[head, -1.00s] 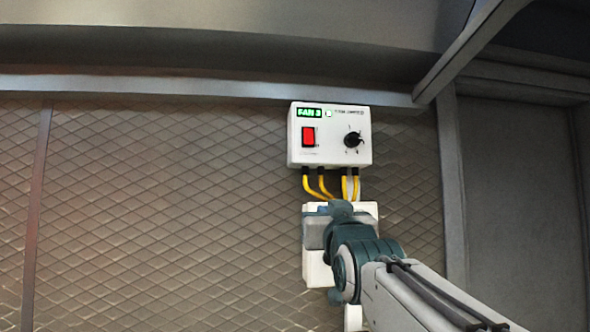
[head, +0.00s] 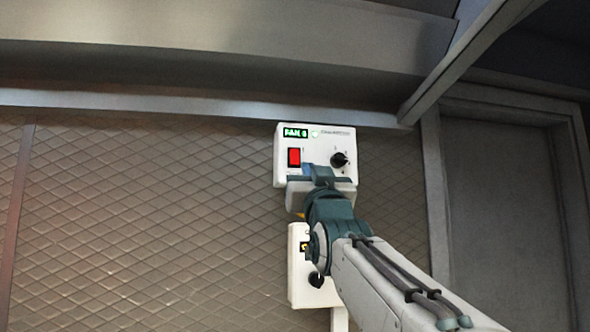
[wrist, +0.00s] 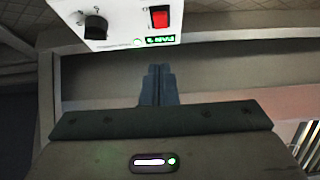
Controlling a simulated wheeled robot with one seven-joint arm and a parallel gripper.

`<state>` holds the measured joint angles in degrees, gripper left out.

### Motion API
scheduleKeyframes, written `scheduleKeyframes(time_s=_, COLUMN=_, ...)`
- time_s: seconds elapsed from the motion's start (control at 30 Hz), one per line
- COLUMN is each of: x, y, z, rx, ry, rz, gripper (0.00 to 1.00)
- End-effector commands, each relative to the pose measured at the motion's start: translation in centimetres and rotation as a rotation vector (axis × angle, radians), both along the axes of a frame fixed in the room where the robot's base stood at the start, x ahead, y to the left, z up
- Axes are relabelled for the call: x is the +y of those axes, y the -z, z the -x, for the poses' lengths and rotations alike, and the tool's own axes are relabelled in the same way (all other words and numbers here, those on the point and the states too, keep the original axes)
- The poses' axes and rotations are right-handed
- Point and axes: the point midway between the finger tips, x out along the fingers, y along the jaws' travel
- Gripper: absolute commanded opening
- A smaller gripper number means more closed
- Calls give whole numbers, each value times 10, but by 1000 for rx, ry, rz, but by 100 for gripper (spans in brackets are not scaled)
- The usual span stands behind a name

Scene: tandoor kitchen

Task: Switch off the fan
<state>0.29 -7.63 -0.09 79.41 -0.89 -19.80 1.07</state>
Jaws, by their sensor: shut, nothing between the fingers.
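The white fan control box (head: 315,138) is on the patterned wall. It has a lit green display (head: 296,133) starting with "FAN", a red rocker switch (head: 294,157) on the left and a black knob (head: 340,159) on the right. My gripper (head: 320,171) is in front of the box's lower part, below and between switch and knob. In the wrist view the box appears upside down at the top, with the red switch (wrist: 160,17) and knob (wrist: 96,26). My shut, empty fingers (wrist: 157,70) point toward it, with no contact visible.
A second white box (head: 299,265) with a black knob (head: 316,280) is below, partly hidden by my arm. A metal ledge (head: 200,112) runs above the control box. A grey panelled door or frame (head: 500,190) is to the right. The wall at left is clear.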

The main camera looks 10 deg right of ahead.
Motion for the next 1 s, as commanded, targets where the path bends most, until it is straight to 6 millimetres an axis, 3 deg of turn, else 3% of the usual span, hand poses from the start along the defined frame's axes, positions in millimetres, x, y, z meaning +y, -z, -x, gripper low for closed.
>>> scheduleKeyframes(time_s=0.03, x=0, y=-12, z=-10, rx=2, ry=0, rz=0, gripper=0)
scheduleKeyframes(time_s=0.33, x=0, y=-45, z=-53, rx=2, ry=0, rz=0, gripper=0)
scheduleKeyframes(time_s=0.6, x=0, y=-37, z=-86, rx=1, ry=0, rz=0, gripper=0)
scheduleKeyframes(time_s=1.0, x=0, y=-35, z=-90, rx=0, ry=0, rz=0, gripper=0)
